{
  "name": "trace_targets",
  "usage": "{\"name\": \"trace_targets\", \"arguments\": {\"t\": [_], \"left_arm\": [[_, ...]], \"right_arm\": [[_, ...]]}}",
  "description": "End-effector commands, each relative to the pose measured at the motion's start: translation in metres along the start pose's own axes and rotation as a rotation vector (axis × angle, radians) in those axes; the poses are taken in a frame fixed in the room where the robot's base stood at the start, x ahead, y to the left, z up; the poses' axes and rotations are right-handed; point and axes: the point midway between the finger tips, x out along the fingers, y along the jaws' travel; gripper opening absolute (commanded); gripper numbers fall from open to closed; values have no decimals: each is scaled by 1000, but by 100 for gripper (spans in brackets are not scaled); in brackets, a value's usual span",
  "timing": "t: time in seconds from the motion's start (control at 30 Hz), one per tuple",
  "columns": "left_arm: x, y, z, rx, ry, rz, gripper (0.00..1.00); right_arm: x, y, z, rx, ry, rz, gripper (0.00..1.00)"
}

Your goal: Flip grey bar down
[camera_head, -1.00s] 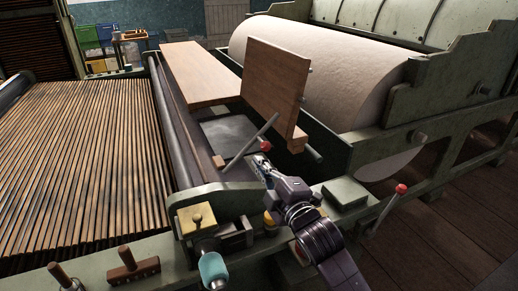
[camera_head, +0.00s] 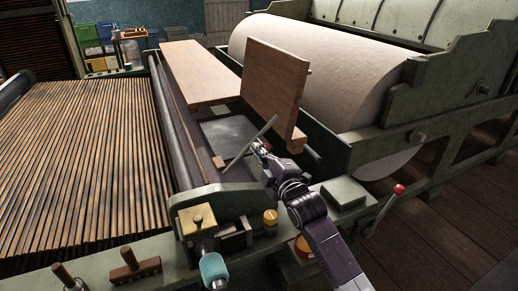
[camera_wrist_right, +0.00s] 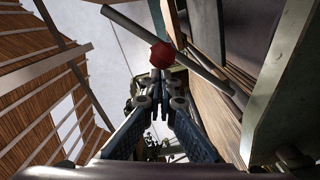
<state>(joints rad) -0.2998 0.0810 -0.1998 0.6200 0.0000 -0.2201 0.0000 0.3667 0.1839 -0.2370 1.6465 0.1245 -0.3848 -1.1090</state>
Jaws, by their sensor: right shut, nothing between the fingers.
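The grey bar (camera_head: 241,153) is a thin rod that slants up to the right over the machine's dark tray. A red knob (camera_head: 266,147) is on it, partly covered by my right gripper (camera_head: 259,149). In the right wrist view the bar (camera_wrist_right: 200,70) crosses the top, with the red knob (camera_wrist_right: 162,55) near its middle. My right gripper's fingers (camera_wrist_right: 159,112) are shut and empty, with the knob just beyond their tips. I cannot tell whether they touch it. My left gripper is not in view.
An upright wooden board (camera_head: 272,82) stands just behind the bar, beside a large pale roller (camera_head: 320,70). A flat board (camera_head: 200,73) lies further left. A second red-knobbed lever (camera_head: 385,210) stands at the right. The slatted bed (camera_head: 80,165) fills the left.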

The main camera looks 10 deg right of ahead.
Motion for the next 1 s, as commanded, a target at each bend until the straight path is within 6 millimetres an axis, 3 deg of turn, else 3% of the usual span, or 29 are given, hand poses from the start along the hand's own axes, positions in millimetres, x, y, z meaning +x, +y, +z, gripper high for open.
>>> {"name": "trace_targets", "arguments": {"t": [0.57,1.0], "left_arm": [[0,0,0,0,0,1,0],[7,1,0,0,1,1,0]], "right_arm": [[-1,-1,6,22,0,0,0],[-2,-21,42,293,-3,3,0]]}}
